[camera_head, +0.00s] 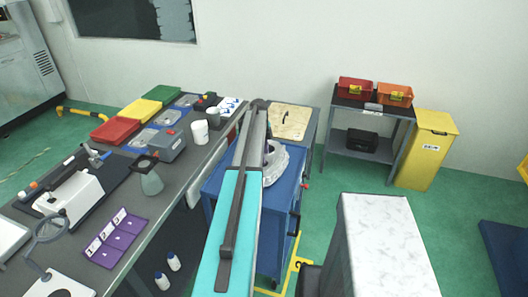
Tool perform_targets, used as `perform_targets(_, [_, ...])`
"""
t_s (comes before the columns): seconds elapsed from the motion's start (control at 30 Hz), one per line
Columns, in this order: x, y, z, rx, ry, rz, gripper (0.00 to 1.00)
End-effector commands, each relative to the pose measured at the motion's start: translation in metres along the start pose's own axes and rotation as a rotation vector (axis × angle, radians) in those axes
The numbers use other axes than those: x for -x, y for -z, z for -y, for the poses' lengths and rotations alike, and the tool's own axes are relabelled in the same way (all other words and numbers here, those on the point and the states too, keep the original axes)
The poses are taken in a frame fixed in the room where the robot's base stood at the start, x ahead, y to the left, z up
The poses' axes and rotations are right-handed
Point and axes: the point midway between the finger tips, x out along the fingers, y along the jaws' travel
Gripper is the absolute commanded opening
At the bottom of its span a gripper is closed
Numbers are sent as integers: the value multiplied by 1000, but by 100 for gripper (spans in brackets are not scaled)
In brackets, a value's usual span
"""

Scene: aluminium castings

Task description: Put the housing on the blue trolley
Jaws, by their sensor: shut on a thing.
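The housing (288,163) is a pale grey round casting, just right of my teal arm and over the top of the blue trolley (284,225). My arm covers its left part. My gripper (269,149) is mostly hidden by the arm; a dark part of it shows at the housing's left edge, shut on the housing. I cannot tell whether the housing touches the trolley top or hangs just above it. The trolley stands right of the long workbench, and my arm crosses over it.
The grey workbench (182,190) on the left carries coloured trays, a purple card holder (118,238) and a flask. Behind the trolley is a table with a light wooden board (290,121). A shelf (352,140) with red and orange bins and a yellow bin (427,150) stand at the back right.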

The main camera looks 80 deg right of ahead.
Motion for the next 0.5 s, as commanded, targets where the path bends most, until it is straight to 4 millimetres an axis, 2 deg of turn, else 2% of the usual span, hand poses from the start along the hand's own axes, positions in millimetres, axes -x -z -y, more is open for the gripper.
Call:
perform_targets(0.23, [-11,-1,1,-1,3,0,0])
perform_targets(0.5, [-13,-1,1,0,4,0,0])
